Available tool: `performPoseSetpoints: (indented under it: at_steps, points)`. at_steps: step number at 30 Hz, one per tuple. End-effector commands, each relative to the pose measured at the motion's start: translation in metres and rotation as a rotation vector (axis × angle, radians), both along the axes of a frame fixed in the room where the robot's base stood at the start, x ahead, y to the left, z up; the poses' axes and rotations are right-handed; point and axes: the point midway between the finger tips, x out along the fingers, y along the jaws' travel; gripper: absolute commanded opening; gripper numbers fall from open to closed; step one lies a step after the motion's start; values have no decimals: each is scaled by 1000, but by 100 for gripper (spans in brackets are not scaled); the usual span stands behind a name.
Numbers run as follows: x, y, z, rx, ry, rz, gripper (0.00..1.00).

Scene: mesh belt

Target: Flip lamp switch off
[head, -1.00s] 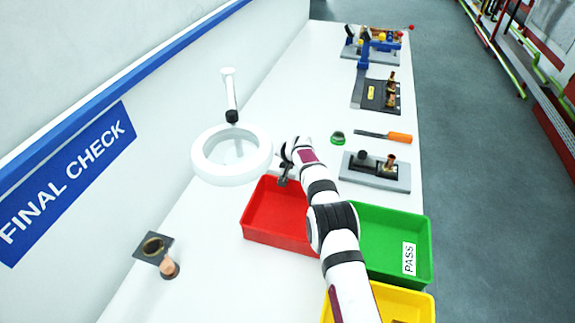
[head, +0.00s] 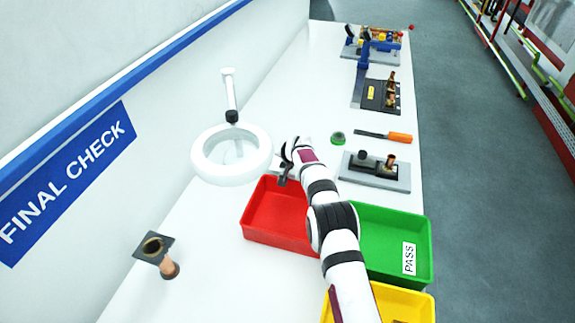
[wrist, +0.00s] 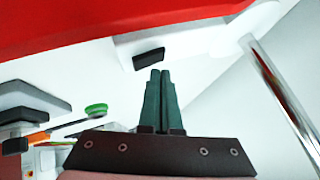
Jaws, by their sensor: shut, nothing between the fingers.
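The lamp (head: 206,142) is a white ring on a pale stem with a black joint, standing by the wall in the head view. My gripper (head: 283,180) is right of and below the ring, above the far left part of the red bin. In the wrist view my gripper (wrist: 160,75) has its two green fingers together and empty. A small black block (wrist: 149,59), perhaps the lamp switch, shows just beyond the fingertips on a white surface. I cannot tell whether the fingers touch it. The switch cannot be made out in the head view.
The red bin (head: 262,238) lies under my arm, with a green bin (head: 424,272) and a yellow bin (head: 415,300) to its right. A shiny pole (wrist: 285,95) stands right of the fingers. A dark plate with a copper-coloured cylinder (head: 169,269) is at lower left.

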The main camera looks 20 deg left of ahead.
Motion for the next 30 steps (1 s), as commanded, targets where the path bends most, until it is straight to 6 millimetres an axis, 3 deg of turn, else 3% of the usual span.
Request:
performPoseSetpoints:
  at_steps: [30]
  points:
    - [0, -1, -9, 0, 0, 0, 0]
